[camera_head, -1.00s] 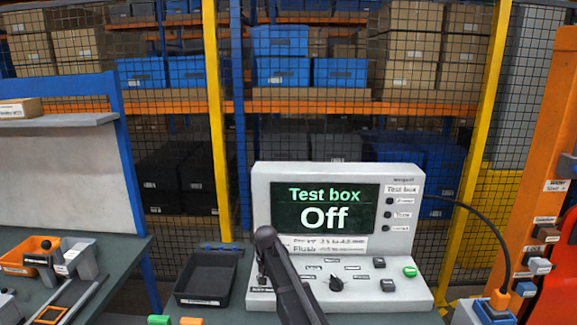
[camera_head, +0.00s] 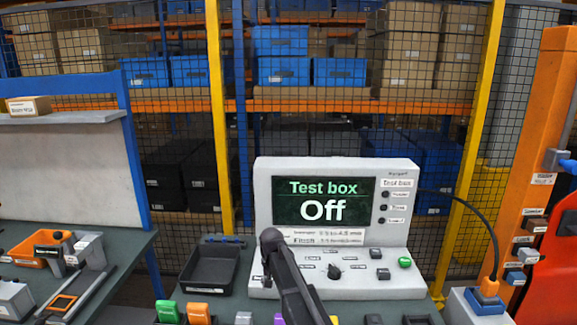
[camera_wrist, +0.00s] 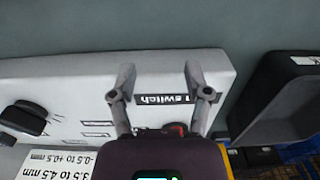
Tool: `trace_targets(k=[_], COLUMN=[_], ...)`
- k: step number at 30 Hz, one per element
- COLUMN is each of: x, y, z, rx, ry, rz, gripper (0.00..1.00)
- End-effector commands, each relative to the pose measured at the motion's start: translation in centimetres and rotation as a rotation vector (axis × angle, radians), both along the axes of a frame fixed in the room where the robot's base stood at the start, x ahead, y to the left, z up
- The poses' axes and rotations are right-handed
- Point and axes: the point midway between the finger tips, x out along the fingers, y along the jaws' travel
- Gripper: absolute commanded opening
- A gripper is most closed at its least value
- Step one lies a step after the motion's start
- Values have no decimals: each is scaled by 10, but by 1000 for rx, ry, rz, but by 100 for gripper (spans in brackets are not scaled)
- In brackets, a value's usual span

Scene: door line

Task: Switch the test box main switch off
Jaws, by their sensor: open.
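The white test box (camera_head: 390,284) stands on the bench, and its screen (camera_head: 322,202) reads "Test box Off". In the head view my dark arm covers the left part of its sloped panel, so the main switch and my fingertips cannot be made out there. In the wrist view my gripper (camera_wrist: 158,74) is open over the panel edge, its two fingers apart on either side of a dark label (camera_wrist: 168,98) ending in "switch". A small red part (camera_wrist: 175,129) shows between the fingers, partly hidden by the gripper body. I cannot tell the switch's position or any contact.
A black knob (camera_head: 334,271) and a green button (camera_head: 404,262) are on the panel. An empty black tray (camera_head: 208,270) stands just left of the box. A black cable (camera_head: 470,214) runs from the box to a grey socket unit at right. Orange post (camera_head: 541,150) at right.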

Motion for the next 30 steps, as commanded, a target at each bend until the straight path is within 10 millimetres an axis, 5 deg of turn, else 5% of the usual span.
trace_targets(k=[14, 24, 30], x=[-64, -171, -226], y=[-77, -172, -209], z=[0, 0, 0], rx=[0, -1, -1], ry=[0, 0, 0], rz=[0, 6, 10], gripper=[63, 63, 63])
